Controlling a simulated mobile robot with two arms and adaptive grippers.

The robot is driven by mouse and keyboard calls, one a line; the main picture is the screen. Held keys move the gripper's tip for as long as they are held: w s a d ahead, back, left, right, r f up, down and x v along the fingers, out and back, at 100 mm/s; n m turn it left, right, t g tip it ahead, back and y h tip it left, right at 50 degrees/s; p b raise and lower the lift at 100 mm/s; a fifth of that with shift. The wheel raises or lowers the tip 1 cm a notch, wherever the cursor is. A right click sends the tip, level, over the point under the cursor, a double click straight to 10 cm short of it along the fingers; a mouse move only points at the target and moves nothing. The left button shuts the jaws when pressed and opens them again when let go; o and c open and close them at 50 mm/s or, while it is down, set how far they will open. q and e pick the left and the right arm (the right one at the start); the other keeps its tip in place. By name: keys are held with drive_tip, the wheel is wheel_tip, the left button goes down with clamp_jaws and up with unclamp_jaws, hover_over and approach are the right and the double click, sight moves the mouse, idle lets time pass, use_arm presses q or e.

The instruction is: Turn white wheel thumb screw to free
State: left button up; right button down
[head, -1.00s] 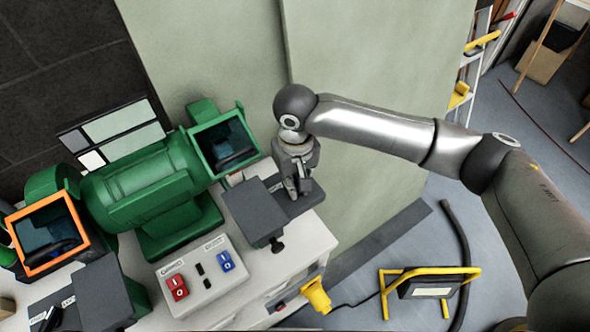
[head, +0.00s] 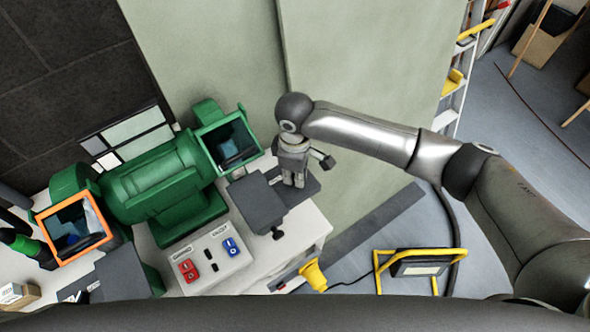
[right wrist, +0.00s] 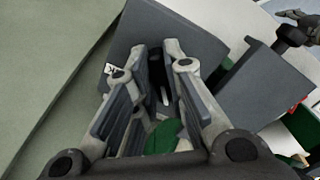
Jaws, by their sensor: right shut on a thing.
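A green bench grinder (head: 160,185) stands on a pale bench. Its right wheel housing (head: 230,143) has a clear shield, and a dark grey tool rest (head: 257,202) sits in front of it. My right gripper (head: 296,178) points down at the base of this rest. In the right wrist view its fingers (right wrist: 170,62) are close together around a small dark part (right wrist: 157,75), apparently the thumb screw, largely hidden between them. A second dark knob (head: 278,232) sticks out from the rest's front edge. My left gripper is not in view.
A switch box (head: 208,258) with red and blue switches sits in front of the grinder. An orange-framed shield (head: 75,228) covers the left wheel. A pale green panel (head: 370,80) stands close behind my right gripper. A yellow work lamp (head: 420,265) is on the floor.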

sight(294, 176)
drive_tip(key=shift+w+n, duration=0.1)
drive_tip(key=shift+n, duration=0.6)
drive_tip(key=c, duration=1.5)
unclamp_jaws()
wheel_tip(294, 176, up, 12)
drive_tip(key=shift+r, duration=0.1)
drive_tip(key=shift+a, duration=0.1)
